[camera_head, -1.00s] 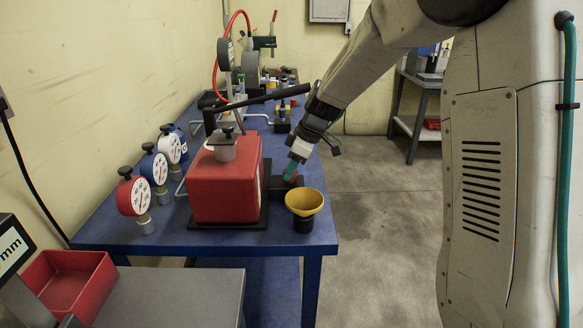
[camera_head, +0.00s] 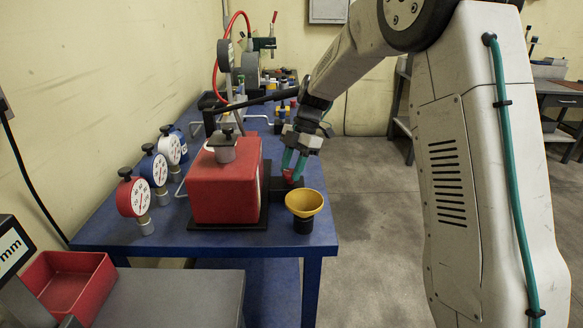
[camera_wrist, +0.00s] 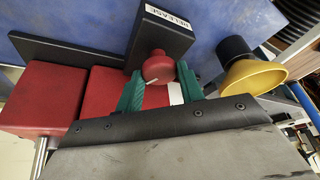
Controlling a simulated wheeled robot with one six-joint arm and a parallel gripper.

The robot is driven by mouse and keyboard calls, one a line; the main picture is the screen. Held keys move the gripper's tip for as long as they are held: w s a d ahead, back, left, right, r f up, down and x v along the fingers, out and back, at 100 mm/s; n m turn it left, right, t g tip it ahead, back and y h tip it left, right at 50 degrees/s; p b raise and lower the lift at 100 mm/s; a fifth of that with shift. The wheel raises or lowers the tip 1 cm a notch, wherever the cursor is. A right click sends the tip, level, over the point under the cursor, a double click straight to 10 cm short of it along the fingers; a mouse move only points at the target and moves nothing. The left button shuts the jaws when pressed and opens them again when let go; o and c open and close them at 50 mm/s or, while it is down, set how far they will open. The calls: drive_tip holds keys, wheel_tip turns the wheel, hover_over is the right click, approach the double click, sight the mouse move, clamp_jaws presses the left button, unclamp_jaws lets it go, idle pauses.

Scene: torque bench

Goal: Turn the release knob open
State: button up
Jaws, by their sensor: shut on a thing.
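The release knob (camera_wrist: 157,67) is a small red round knob with a pale pointer line. It sits on a black block (camera_wrist: 178,39) labelled "RELEASE" beside the red pump body (camera_head: 222,185). In the head view the knob (camera_head: 288,176) shows just below my fingertips. My gripper (camera_head: 293,164) comes down on it from above, with green fingers. In the wrist view my gripper (camera_wrist: 161,76) has one finger on each side of the knob and is shut on it. The pointer line slants toward lower left in the wrist view.
A yellow funnel (camera_head: 305,201) on a black base stands close to the right of the knob. Several dial gauges (camera_head: 133,197) line the left of the blue bench (camera_head: 322,234). Open floor lies to the right.

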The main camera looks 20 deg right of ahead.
drive_tip(key=shift+w+n+g+h, duration=0.1)
drive_tip(key=shift+n+g+h, duration=0.2)
drive_tip(key=shift+n, duration=0.8)
drive_tip(key=o, duration=1)
drive_tip(key=shift+c, duration=0.2)
drive_tip(key=v, duration=0.7)
drive_tip(key=shift+w+r, duration=0.2)
drive_tip(key=shift+r, duration=0.15)
drive_tip(key=shift+d, duration=0.1)
